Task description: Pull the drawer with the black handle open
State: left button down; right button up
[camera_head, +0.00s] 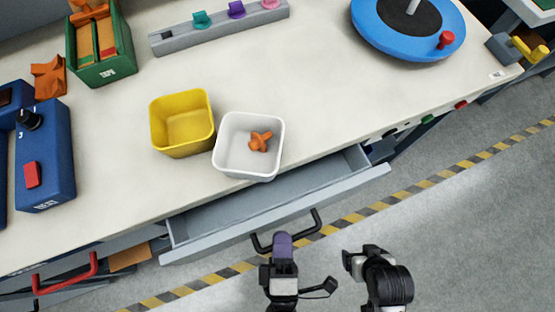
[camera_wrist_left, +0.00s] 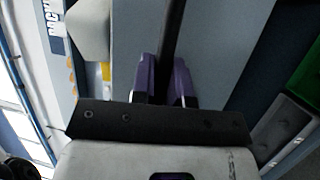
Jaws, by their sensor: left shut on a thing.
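The grey drawer (camera_head: 345,190) under the bench is pulled partly out, and its inside shows empty where visible. Its black handle (camera_head: 307,230) runs along the front panel. My left gripper (camera_head: 282,240), with purple fingers, is shut on the middle of this handle. In the left wrist view, the purple fingers (camera_wrist_left: 165,80) close around the black handle bar (camera_wrist_left: 172,35). My right gripper (camera_head: 352,263) is to the right, apart from the handle, over the floor; its jaws are unclear.
A white bin (camera_head: 230,150) with an orange part (camera_head: 260,140) stands near the bench edge above the drawer, beside a yellow bin (camera_head: 183,128). A red handle (camera_head: 66,275) is on another drawer at lower left. Floor is free in front.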

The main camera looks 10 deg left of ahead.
pick_arm(q)
jog(key=s+d+p, duration=0.1)
jog(key=s+d, duration=0.4)
jog(key=s, duration=0.4)
jog(key=shift+d+p, duration=0.15)
jog(key=shift+p, duration=0.15)
jog(key=c, duration=1.1)
grip_release()
jog(key=shift+c, duration=0.2)
jog(key=shift+s, duration=0.15)
jog(key=p+v, duration=0.2)
jog(key=v, duration=1.1)
jog(key=shift+s, duration=0.3)
jog(key=shift+d, duration=0.15)
